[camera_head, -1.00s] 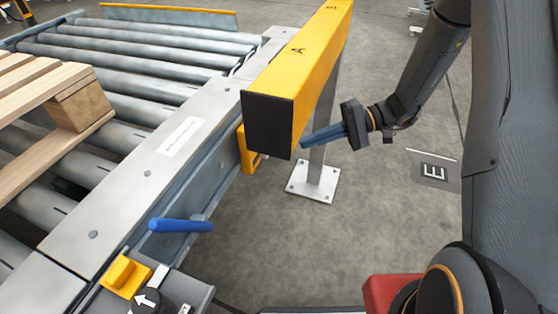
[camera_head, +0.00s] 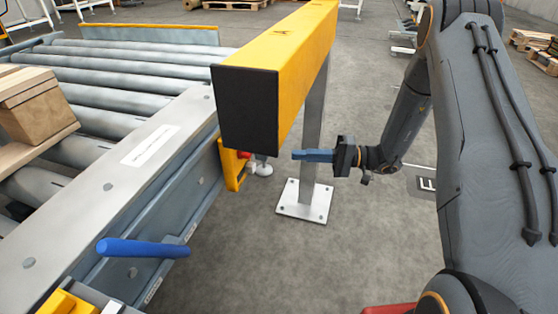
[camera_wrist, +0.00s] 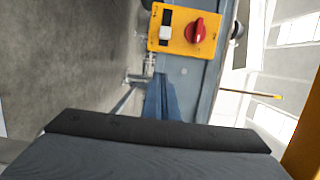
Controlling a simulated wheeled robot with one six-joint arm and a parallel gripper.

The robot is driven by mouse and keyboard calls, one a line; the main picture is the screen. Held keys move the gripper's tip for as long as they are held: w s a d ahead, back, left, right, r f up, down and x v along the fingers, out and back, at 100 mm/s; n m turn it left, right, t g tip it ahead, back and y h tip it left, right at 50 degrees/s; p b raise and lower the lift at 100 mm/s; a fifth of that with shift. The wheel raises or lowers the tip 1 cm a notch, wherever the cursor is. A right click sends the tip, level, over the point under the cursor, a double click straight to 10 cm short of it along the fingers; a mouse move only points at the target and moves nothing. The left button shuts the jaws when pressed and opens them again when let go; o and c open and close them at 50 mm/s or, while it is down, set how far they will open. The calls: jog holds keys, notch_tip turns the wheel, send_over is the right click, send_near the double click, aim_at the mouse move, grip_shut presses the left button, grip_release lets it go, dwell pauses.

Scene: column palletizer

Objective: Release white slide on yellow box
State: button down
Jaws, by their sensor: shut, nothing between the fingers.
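A yellow box (camera_wrist: 187,32) with a red rotary knob (camera_wrist: 197,30) is on the side of the grey conveyor frame, at the top of the wrist view. Left of the knob is a small slide with white parts (camera_wrist: 165,44) and a dark part. The same box shows edge-on in the head view (camera_head: 232,166), with its face mostly turned away, so the slide is hidden there. My gripper (camera_head: 296,155) is shut and empty, its blue fingers pointing left towards the box, apart from it. The fingers also show below the box in the wrist view (camera_wrist: 157,82).
A yellow beam (camera_head: 290,65) on a grey post (camera_head: 314,135) stands just behind and above my gripper. The roller conveyor (camera_head: 130,95) carries a wooden pallet (camera_head: 35,105) at left. A blue lever (camera_head: 143,248) sticks out of its frame.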

aim_at(251, 168)
jog(key=s+a+b, duration=0.2)
jog(key=a+b, duration=0.3)
jog(key=a, duration=0.6)
jog(key=shift+s, duration=0.4)
jog(key=shift+d, duration=0.1)
